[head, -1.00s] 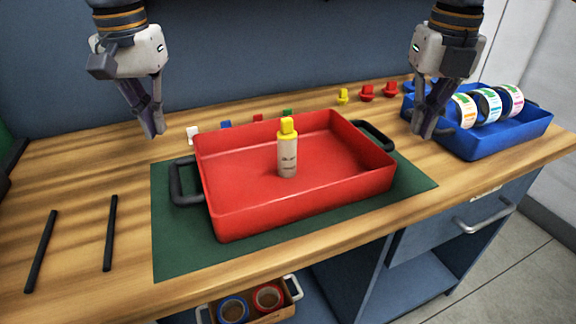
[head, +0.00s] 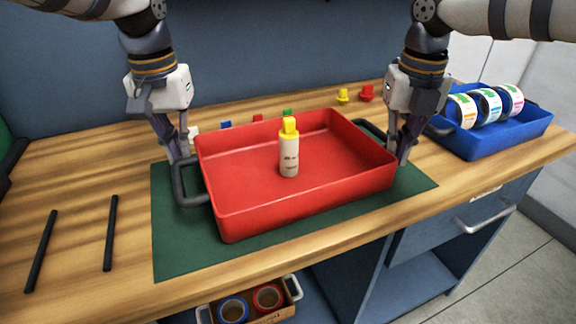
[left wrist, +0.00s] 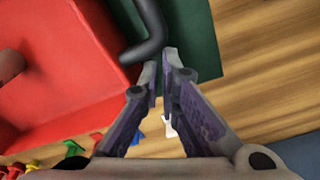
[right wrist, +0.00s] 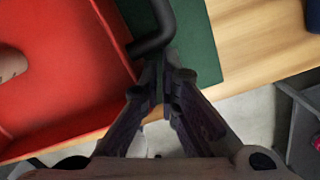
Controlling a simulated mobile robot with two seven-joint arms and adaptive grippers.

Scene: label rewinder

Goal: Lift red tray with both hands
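The red tray (head: 262,190) sits on a green mat, with a cream bottle with a yellow cap (head: 289,155) standing inside. It has a black handle at each end. My left gripper (head: 180,158) is down at the far end of the left handle (head: 183,190); the left wrist view shows narrowly spaced fingertips (left wrist: 161,68) beside the handle's bend (left wrist: 155,42). My right gripper (head: 399,158) is at the right handle (head: 369,128), partly hiding it; the right wrist view shows its close-set fingertips (right wrist: 162,75) by that bend (right wrist: 160,40). Whether either grips is unclear.
A blue bin (head: 490,138) with label rolls stands at the right. Small coloured pieces, including a yellow one (head: 343,96), lie behind the tray. Two black rods (head: 110,233) lie at the left. The green mat (head: 180,250) is bare in front of the tray.

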